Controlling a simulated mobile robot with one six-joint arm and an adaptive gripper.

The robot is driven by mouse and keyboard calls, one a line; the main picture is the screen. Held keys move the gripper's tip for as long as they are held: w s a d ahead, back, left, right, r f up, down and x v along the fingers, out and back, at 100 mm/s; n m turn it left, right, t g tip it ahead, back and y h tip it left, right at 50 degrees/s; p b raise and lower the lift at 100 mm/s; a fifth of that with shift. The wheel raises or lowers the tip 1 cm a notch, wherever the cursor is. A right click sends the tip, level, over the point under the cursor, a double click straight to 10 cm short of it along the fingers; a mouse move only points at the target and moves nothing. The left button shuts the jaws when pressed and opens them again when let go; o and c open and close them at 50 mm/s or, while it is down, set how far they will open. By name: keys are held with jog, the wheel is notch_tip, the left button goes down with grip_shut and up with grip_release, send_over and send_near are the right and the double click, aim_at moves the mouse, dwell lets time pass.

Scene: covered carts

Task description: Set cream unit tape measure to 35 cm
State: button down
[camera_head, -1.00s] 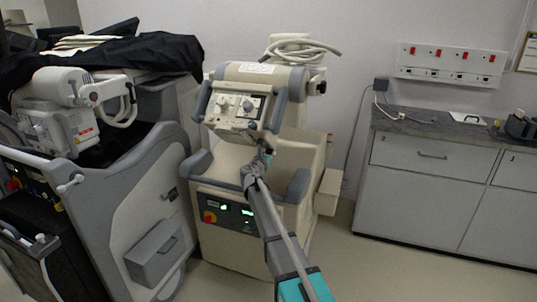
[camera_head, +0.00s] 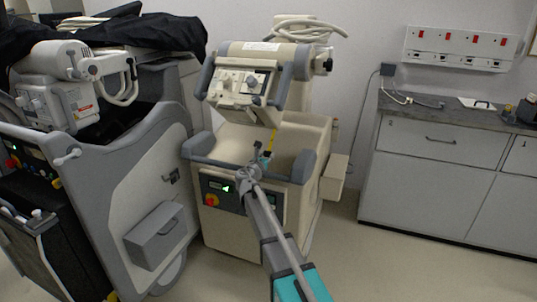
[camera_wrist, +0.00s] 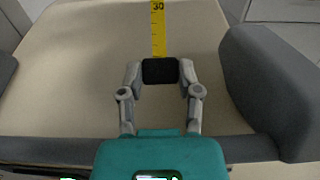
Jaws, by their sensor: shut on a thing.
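The cream unit (camera_head: 235,225) stands in the middle of the head view, with its grey-handled control head (camera_head: 243,88) at the top. A yellow tape (camera_head: 269,146) runs from below the control head down to my gripper (camera_head: 257,168). In the wrist view my gripper (camera_wrist: 160,72) is shut on a black end block (camera_wrist: 160,71). The yellow tape (camera_wrist: 158,30) leads straight away from the block, with a "30" mark near the top edge. The tape's upper end and the exact reading at its housing are outside the wrist view.
Grey bumpers (camera_head: 302,166) flank the cream unit's sloping front, and a grey front bar (camera_wrist: 60,150) runs below my gripper. A second cart (camera_head: 115,200) under a black cover stands close on the left. Grey cabinets (camera_head: 440,180) stand right, with open floor before them.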

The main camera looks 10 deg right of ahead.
jog(key=shift+s+a+f, duration=0.1)
jog(key=shift+f, duration=0.05)
jog(key=shift+c, duration=1.4)
grip_release()
jog(key=v, duration=1.2)
